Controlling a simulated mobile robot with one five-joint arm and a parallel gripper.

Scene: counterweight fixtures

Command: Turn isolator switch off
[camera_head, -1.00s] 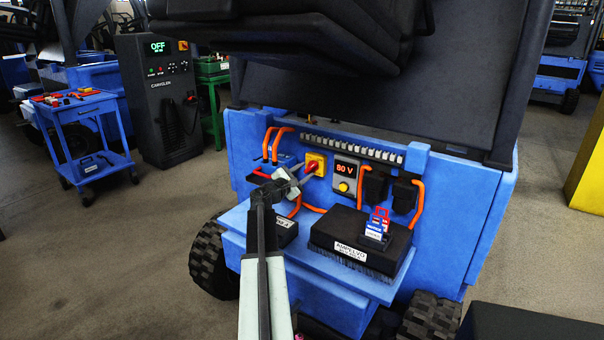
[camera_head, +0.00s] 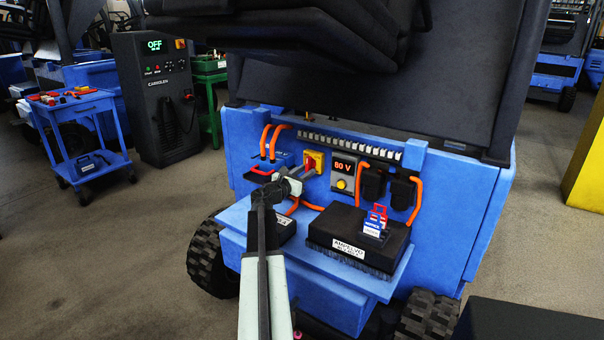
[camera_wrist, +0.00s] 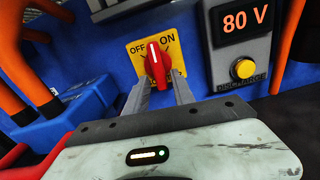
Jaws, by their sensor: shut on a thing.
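The isolator switch is a red knob (camera_wrist: 157,66) on a yellow plate (camera_wrist: 171,48) marked OFF at left and ON at right. In the wrist view its white pointer line stands between the two labels. My gripper (camera_wrist: 162,84) has a finger on each side of the knob's lower part and is shut on it. In the head view my gripper (camera_head: 303,175) reaches up to the yellow plate (camera_head: 315,160) on the blue vehicle's panel, and its fingers partly hide the knob.
Right of the switch is a display reading 80 V (camera_wrist: 246,20) with a yellow DISCHARGE button (camera_wrist: 244,68). Orange cables (camera_head: 266,143) loop close by. A black brush-edged box (camera_head: 340,228) sits on the blue ledge below. A charger cabinet (camera_head: 150,90) reading OFF stands behind left.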

